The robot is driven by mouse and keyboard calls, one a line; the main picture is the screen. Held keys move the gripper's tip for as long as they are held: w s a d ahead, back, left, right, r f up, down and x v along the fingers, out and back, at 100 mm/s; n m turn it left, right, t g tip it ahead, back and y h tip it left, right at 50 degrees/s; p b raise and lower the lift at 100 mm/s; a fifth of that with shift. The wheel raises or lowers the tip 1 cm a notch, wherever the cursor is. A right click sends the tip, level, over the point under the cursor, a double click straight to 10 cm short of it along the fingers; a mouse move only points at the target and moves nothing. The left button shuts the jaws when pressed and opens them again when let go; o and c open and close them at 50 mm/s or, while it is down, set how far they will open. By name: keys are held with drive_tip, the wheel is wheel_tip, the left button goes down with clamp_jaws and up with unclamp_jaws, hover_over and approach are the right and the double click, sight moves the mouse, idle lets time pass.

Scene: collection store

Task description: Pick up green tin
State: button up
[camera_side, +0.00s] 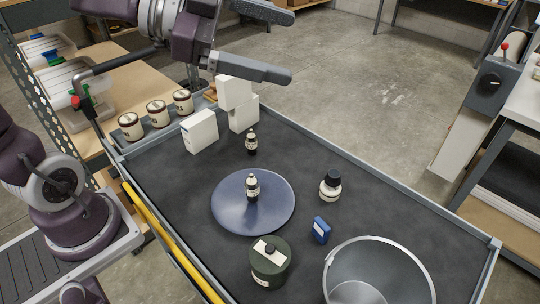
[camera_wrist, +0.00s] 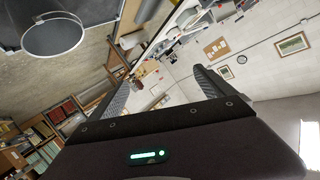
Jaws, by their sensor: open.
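The green tin (camera_side: 270,262) is a dark green round tin with a white label and a dark knob on its lid. It stands upright on the cart's dark top at the near middle in the side view. My gripper (camera_side: 276,44) is high above the far left part of the cart, well away from the tin, with its fingers apart and nothing between them. In the wrist view my gripper's fingers (camera_wrist: 163,88) are spread and point toward the room and wall. I cannot make out the tin in the wrist view.
A metal bucket (camera_side: 378,275) stands right of the tin, a small blue box (camera_side: 321,230) between them and behind. A blue plate (camera_side: 226,208) holding a small bottle (camera_side: 252,187) lies behind the tin. A dark-capped jar (camera_side: 330,186), another bottle (camera_side: 251,142) and white boxes (camera_side: 200,131) stand farther back.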

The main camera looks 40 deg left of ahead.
sight(284, 275)
drive_tip(key=s+d+f+m+g+h, duration=0.1)
drive_tip(key=s+f+m+g+h, duration=0.15)
drive_tip(key=s+g, duration=0.3)
drive_tip(key=s+d+f+m+g+h, duration=0.1)
drive_tip(key=s+d+f+g, duration=0.1)
drive_tip(key=s+f+g, duration=0.3)
drive_tip(key=shift+t, duration=0.75)
drive_tip(key=f, duration=1.8)
drive_tip(key=s+f, duration=0.1)
drive_tip(key=f, duration=0.8)
drive_tip(key=shift+f, duration=0.4)
drive_tip(key=x, duration=0.7)
drive_tip(key=shift+w+r, duration=0.2)
drive_tip(key=shift+w, duration=0.15)
drive_tip(key=shift+d+r, duration=0.1)
clamp_jaws()
